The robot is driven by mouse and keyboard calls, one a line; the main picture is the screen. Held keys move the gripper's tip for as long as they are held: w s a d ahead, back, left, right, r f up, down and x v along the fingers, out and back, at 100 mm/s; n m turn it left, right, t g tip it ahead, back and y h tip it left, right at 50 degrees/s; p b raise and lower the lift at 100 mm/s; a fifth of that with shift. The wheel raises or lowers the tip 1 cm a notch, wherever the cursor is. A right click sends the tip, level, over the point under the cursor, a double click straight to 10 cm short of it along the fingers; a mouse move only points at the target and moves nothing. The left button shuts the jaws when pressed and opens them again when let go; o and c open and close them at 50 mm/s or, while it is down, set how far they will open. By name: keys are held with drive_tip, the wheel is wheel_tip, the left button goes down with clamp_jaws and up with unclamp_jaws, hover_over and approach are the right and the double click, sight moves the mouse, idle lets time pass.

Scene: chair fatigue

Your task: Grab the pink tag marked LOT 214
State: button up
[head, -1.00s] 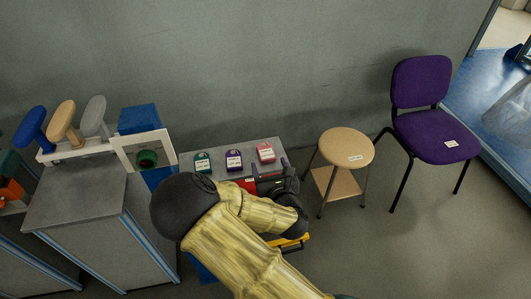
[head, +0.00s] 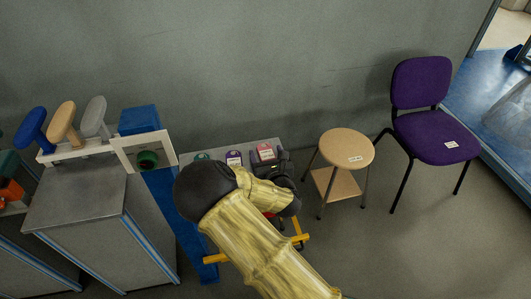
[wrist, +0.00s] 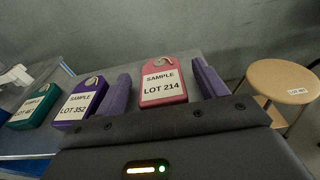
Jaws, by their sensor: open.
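The pink tag marked LOT 214 (wrist: 163,83) lies on a grey surface and shows between the two purple fingers of my gripper (wrist: 163,90) in the wrist view. The fingers are apart, one on each side of the tag. I cannot tell how far their tips are from it in depth. In the head view the pink tag (head: 265,152) sits at the right end of the row, and my arm hides most of my gripper beside it.
A purple tag marked LOT 352 (wrist: 80,102) and a green tag (wrist: 35,107) lie left of the pink one. A round wooden stool (head: 346,149) and a purple chair (head: 436,135) stand to the right. A grey cabinet (head: 75,200) stands left.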

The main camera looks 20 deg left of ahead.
sight(267, 155)
idle(0.5)
drive_tip(key=c, duration=1.1)
wheel_tip(267, 155, up, 10)
drive_tip(key=shift+r+p, duration=0.1)
drive_tip(key=shift+p, duration=0.5)
